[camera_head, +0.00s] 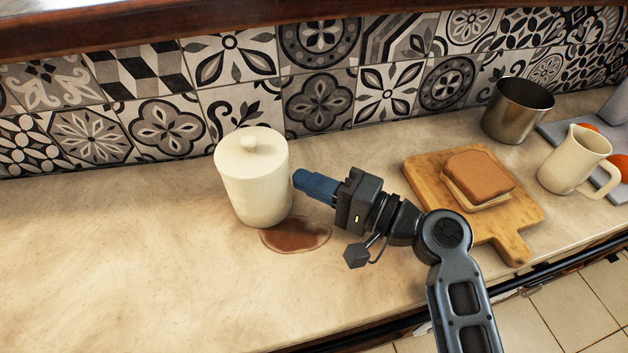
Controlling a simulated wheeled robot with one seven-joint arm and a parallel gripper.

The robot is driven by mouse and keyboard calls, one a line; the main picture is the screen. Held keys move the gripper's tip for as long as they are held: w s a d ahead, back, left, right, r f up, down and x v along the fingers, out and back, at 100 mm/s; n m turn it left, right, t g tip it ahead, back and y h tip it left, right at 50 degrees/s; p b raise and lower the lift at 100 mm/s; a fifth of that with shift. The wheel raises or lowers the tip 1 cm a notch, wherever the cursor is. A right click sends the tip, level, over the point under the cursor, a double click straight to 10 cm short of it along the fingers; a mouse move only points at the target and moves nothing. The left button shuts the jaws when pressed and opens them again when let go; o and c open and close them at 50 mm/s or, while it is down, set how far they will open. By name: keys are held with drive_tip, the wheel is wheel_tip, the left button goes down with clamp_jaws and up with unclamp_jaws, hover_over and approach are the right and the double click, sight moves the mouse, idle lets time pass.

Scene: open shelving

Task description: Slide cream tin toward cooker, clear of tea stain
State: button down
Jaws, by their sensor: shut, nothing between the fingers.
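The cream tin (253,181), a cylinder with a round-knobbed lid, stands upright on the counter near the tiled wall. The brown tea stain (297,234) lies on the counter at the tin's front right. The tin's lower right edge borders or overlaps the stain; I cannot tell how much is underneath. My gripper (300,181) is shut and empty, with its blue fingertips just right of the tin's side at about mid-height. I cannot tell whether they touch it. No cooker is recognisable in view.
Right of my arm, a wooden board (425,172) holds a sandwich (478,180). Beyond it are a metal pot (516,112), a cream jug (574,161) and a grey tray (556,133) with orange items. The counter (110,240) left of the tin is clear up to the wall.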

drive_tip(key=s+a, duration=0.1)
drive_tip(key=a, duration=0.4)
drive_tip(key=s+a, duration=0.2)
drive_tip(key=a, duration=0.3)
drive_tip(key=s+a, duration=0.1)
drive_tip(key=a, duration=0.4)
drive_tip(key=shift+s, duration=0.35)
drive_tip(key=shift+w+d, duration=0.1)
drive_tip(key=shift+d, duration=0.1)
drive_tip(key=shift+d, duration=0.1)
